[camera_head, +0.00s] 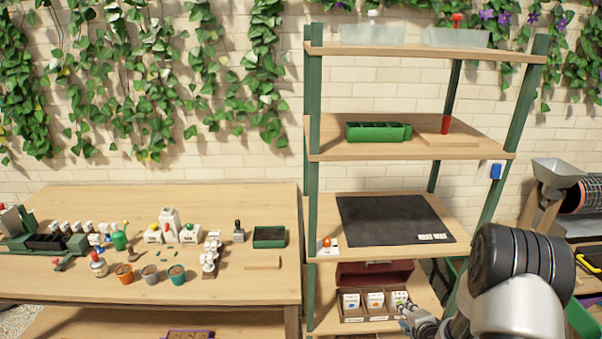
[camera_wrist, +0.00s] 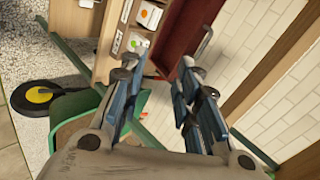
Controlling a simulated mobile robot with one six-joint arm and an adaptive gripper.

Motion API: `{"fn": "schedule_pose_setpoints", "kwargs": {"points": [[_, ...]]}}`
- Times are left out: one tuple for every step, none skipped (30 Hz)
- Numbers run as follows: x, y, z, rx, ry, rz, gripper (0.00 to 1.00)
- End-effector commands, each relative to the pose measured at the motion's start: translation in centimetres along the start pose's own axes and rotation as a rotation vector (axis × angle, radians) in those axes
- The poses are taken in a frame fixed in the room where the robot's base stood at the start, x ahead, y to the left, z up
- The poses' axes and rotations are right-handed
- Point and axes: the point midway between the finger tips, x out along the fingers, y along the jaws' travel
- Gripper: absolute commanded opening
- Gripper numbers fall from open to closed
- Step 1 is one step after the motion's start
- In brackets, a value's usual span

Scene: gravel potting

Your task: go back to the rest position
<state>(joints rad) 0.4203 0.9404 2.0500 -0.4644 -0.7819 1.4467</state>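My gripper (camera_wrist: 158,72) shows in the wrist view with its two blue-padded fingers spread apart and nothing between them. In the head view my gripper (camera_head: 410,315) is low at the right, beside the bottom shelf of the rack. It is close to the right end of an open box (camera_head: 352,317) holding white packets (camera_head: 375,300). The box has a dark red raised lid (camera_head: 375,272). In the wrist view the packets (camera_wrist: 150,15) and the red lid (camera_wrist: 190,38) lie beyond the fingertips. I cannot tell whether a fingertip touches the box.
The rack's green post (camera_head: 312,200) and shelf (camera_head: 455,250) with a black mat (camera_head: 390,219) stand close to my arm. The left table (camera_head: 240,200) holds pots, bottles and trays. A funnel machine (camera_head: 560,172) stands at the right. A green container (camera_wrist: 75,105) shows near the left finger.

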Motion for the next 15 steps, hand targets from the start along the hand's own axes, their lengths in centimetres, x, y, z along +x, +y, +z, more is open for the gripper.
{"fn": "schedule_pose_setpoints", "kwargs": {"points": [[-0.7,-1.3,-0.3,-0.035,0.009,0.007,0.30],[-1.1,-1.8,-0.4,-0.057,0.013,0.016,0.30],[-1.7,-2.6,-0.4,-0.089,0.017,0.028,0.30],[-2.2,-3.2,-0.5,-0.114,0.020,0.037,0.30],[-2.7,-3.8,-0.5,-0.140,0.024,0.047,0.30],[-3.5,-4.7,-0.6,-0.176,0.029,0.062,0.30],[-4.2,-5.5,-0.6,-0.207,0.032,0.073,0.30],[-5.0,-6.3,-0.6,-0.239,0.035,0.086,0.30],[-6.2,-7.4,-0.5,-0.285,0.039,0.103,0.30],[-7.2,-8.2,-0.4,-0.323,0.041,0.118,0.30],[-8.3,-9.0,-0.3,-0.360,0.042,0.134,0.30],[-9.9,-10.0,-0.1,-0.411,0.042,0.156,0.30],[-11.2,-10.7,0.2,-0.449,0.041,0.172,0.30],[-12.4,-11.3,0.5,-0.485,0.038,0.189,0.30],[-14.1,-12.0,0.8,-0.533,0.032,0.210,0.30]]}}
